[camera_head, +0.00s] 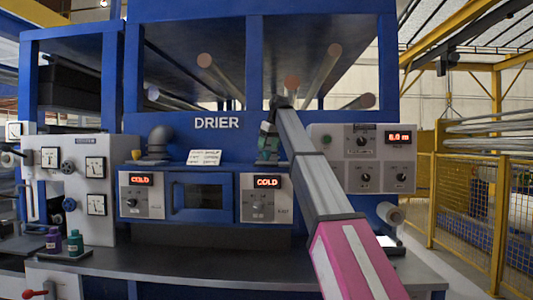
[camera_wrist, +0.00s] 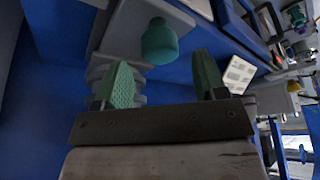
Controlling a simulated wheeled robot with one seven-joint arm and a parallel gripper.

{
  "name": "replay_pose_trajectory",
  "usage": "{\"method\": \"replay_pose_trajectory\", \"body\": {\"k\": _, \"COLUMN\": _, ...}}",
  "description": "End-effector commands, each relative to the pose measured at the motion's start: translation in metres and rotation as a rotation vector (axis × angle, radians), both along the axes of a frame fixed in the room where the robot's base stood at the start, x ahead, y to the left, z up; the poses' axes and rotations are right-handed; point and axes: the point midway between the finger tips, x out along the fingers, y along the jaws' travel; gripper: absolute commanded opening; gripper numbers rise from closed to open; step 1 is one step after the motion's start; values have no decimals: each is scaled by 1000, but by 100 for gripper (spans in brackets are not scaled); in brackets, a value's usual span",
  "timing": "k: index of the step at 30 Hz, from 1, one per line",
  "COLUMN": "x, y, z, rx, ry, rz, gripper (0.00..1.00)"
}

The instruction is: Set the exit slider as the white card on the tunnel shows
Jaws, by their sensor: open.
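The white card (camera_head: 205,157) leans on top of the blue drier; its lines are too small to read. It also shows in the wrist view (camera_wrist: 238,75). My gripper (camera_head: 268,143) is above the right control panel, right of the card. In the wrist view my gripper (camera_wrist: 160,72) is open, with green fingers apart and nothing between them. The exit slider cannot be made out clearly in the head view.
Two panels (camera_head: 142,195) (camera_head: 264,197) with displays reading COLD flank a dark window (camera_head: 202,197). A grey box with dials (camera_head: 362,157) stands right of my arm. Gauges (camera_head: 96,167) and small bottles (camera_head: 75,243) are at left. A yellow fence (camera_head: 470,205) stands at right.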

Motion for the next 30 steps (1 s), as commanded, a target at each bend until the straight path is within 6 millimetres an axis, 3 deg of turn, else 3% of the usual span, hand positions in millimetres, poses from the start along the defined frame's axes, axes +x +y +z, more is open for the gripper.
{"method": "replay_pose_trajectory", "body": {"k": 7, "x": 8, "y": 8, "z": -27, "rx": -1, "ry": 1, "rz": 0, "gripper": 65}}
{"method": "replay_pose_trajectory", "body": {"k": 19, "x": 10, "y": 10, "z": -33, "rx": 0, "ry": 0, "rz": 0, "gripper": 65}}
{"method": "replay_pose_trajectory", "body": {"k": 25, "x": 10, "y": 9, "z": -33, "rx": 0, "ry": 0, "rz": 0, "gripper": 0}}
{"method": "replay_pose_trajectory", "body": {"k": 30, "x": 4, "y": 10, "z": -33, "rx": 0, "ry": 0, "rz": 0, "gripper": 0}}
